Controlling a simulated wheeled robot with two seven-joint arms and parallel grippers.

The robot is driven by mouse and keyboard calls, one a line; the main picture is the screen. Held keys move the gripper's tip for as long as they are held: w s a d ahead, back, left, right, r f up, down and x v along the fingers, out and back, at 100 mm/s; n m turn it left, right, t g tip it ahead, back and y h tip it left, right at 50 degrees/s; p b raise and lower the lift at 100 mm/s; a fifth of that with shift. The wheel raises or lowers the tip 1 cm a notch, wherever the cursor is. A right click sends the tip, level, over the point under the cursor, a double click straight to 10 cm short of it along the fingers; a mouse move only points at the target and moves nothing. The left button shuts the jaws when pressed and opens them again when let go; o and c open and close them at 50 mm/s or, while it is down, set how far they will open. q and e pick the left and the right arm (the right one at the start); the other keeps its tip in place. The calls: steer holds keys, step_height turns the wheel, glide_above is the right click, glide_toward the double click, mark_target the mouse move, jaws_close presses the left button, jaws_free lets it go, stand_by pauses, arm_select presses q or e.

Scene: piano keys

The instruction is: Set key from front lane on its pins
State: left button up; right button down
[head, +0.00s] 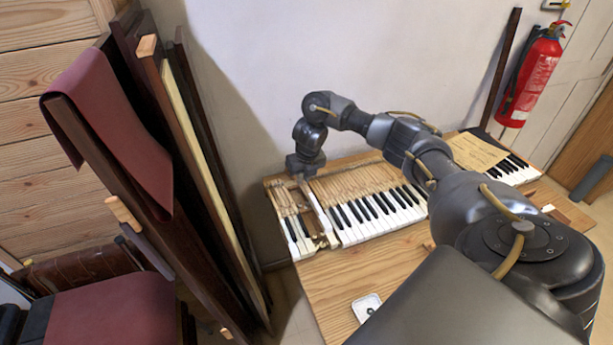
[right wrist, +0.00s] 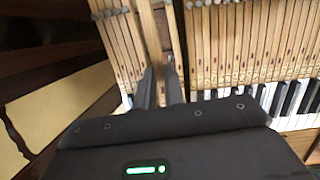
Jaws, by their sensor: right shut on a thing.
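My right gripper (head: 305,170) is shut on a long pale wooden key (head: 318,212) at the left part of the keyboard. In the right wrist view its two dark fingers (right wrist: 160,86) point at the wooden key (right wrist: 152,36), which runs away between the key groups. The key lies over or along the gap in the row; whether it sits on its pins or is just above them I cannot tell. The key frame (head: 330,242) rests on the wooden bench. The pins under the key are hidden. My left gripper is not in view.
Set keys (head: 375,210) fill the row to the right, and a few (head: 293,228) stand to the left of the gap. A small white tray (head: 366,306) sits on the bench front. Dark panels (head: 150,120) lean at the left. A paper sheet (head: 475,152) lies at the right.

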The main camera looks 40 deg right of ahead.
mark_target(304, 188)
steer(key=shift+s+d+f+b, duration=0.1)
steer(key=shift+f+b, duration=0.5)
steer(key=shift+f, duration=0.35)
steer(key=b+x, duration=0.2)
steer(key=shift+s+f, duration=0.2)
steer(key=shift+f, duration=0.3)
steer(key=shift+f+b, duration=0.75)
steer(key=shift+w, duration=0.15)
steer(key=shift+f+b, duration=0.3)
steer(key=shift+f, duration=0.45)
stand_by(0.9)
steer(key=c, duration=1.8)
jaws_free()
steer(key=shift+r, duration=0.1)
